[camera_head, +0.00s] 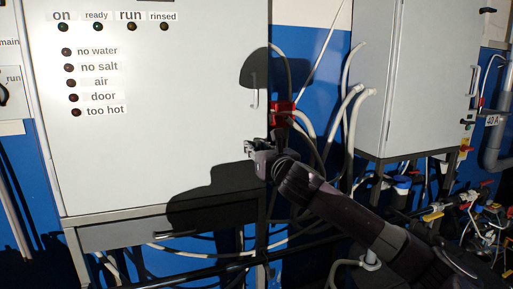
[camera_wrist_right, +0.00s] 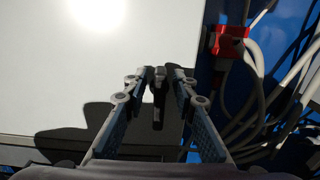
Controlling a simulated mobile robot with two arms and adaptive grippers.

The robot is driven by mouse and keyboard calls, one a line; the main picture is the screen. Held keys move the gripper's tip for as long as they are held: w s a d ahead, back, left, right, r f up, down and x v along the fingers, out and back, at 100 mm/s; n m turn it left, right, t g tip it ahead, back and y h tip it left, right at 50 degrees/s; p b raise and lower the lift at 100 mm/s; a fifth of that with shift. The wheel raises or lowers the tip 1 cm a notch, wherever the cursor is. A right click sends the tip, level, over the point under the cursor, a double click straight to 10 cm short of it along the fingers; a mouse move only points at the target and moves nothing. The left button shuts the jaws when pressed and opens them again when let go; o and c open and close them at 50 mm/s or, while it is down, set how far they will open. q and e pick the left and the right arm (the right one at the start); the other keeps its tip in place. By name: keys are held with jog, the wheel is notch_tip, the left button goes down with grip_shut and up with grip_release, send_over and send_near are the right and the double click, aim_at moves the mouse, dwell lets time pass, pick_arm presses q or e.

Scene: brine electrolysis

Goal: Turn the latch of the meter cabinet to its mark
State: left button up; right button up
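The meter cabinet is most likely the large pale grey cabinet (camera_head: 170,110) filling the left of the head view; its pale door (camera_wrist_right: 70,60) also fills the left of the wrist view. My right gripper (camera_head: 252,148) is at the lower right edge of this door. In the wrist view a small dark latch (camera_wrist_right: 158,112) points down between the two fingers of my right gripper (camera_wrist_right: 163,75). The fingers stand apart on both sides, with a gap at least on the right. Contact on the left is unclear. I cannot make out the latch's mark. My left gripper is not in view.
A red fitting (camera_head: 283,113) with hoses is just right of the gripper; it also shows in the wrist view (camera_wrist_right: 230,40). A pale upright handle (camera_head: 254,92) is above the gripper. A second grey cabinet (camera_head: 415,80) stands at the right. A drawer (camera_head: 150,232) is below.

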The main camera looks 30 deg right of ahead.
grip_shut()
jog(key=shift+r+m, duration=0.1)
jog(key=shift+m, duration=0.2)
jog(key=m+p, duration=0.2)
jog(key=shift+d+m, duration=0.25)
jog(key=shift+m, duration=0.15)
jog(key=m, duration=0.5)
jog(key=d+f+m+p, duration=0.1)
jog(key=m, duration=0.3)
jog(key=f+m, duration=0.1)
jog(key=m, duration=0.4)
jog(key=shift+s+d+m+p, duration=0.2)
jog(key=shift+s+m+p, duration=0.05)
jog(key=shift+m+p, duration=0.1)
jog(key=shift+f, duration=0.1)
